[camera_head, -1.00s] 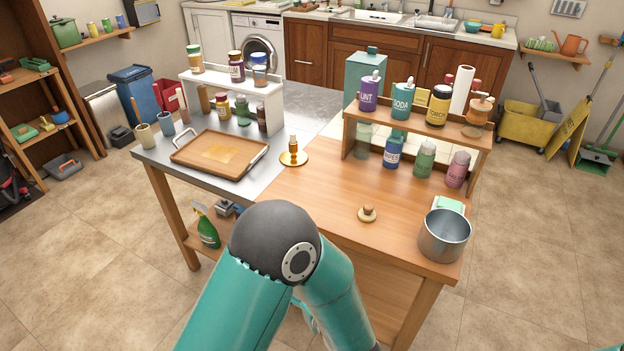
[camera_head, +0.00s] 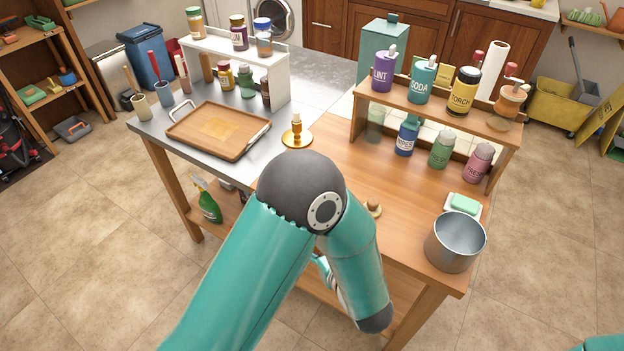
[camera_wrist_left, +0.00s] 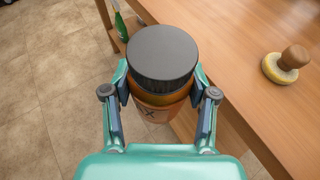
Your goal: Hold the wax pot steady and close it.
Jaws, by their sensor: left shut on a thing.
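The wax pot (camera_wrist_left: 160,105) is an amber jar with a label on which an X shows. Its wide dark grey lid (camera_wrist_left: 163,55) sits on top; I cannot tell how tightly. In the left wrist view my left gripper (camera_wrist_left: 161,92) is shut on the pot, one finger on each side below the lid. The pot is held upright or nearly so, beside the table's front edge and over the floor side. In the head view my left arm hides the pot. My right gripper is not in view.
The wooden table (camera_head: 398,182) has a knobbed round tool (camera_head: 374,208), a metal pot (camera_head: 455,242), and a green soap block (camera_head: 463,204) near its right front. A bottle shelf (camera_head: 437,104) stands behind. A tray (camera_head: 219,130) and brass candle holder (camera_head: 296,136) are left.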

